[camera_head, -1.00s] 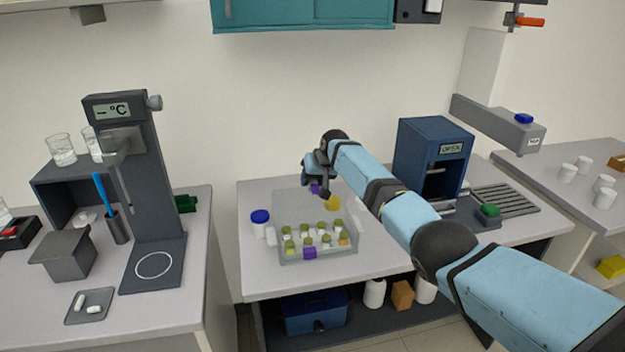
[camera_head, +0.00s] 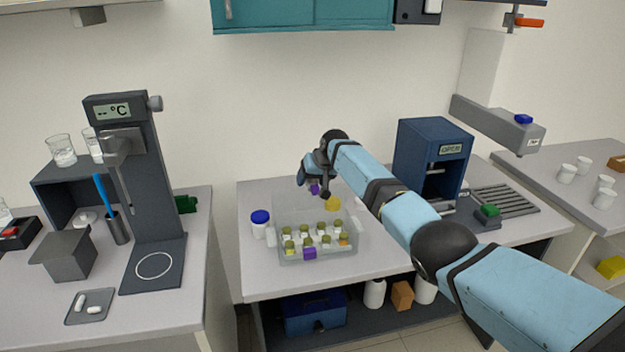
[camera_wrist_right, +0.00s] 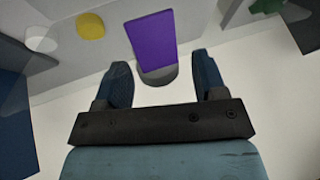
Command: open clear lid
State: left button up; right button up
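A clear box (camera_head: 320,258) with several green- and yellow-capped vials stands on the middle bench, with a purple piece (camera_head: 309,254) on its front. Its clear lid (camera_head: 290,208) appears raised behind the vials, with a purple tab (camera_head: 315,188) at its top edge. My right gripper (camera_head: 312,182) is at this tab, behind the box. In the right wrist view, the two fingers (camera_wrist_right: 160,66) are spread, with the purple tab (camera_wrist_right: 153,40) ahead of and between their tips and gaps on both sides. My left gripper is not in view.
A blue-capped white jar (camera_head: 260,224) stands left of the box. A yellow round thing (camera_head: 333,203) shows beside the lid, under my right arm. A blue machine (camera_head: 432,160) stands to the right.

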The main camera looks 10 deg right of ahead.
jog(key=v, duration=1.3)
jog(key=shift+d+r+b, duration=0.15)
jog(key=shift+r+b, duration=0.2)
jog(key=shift+b, duration=0.1)
jog(key=shift+s, duration=0.15)
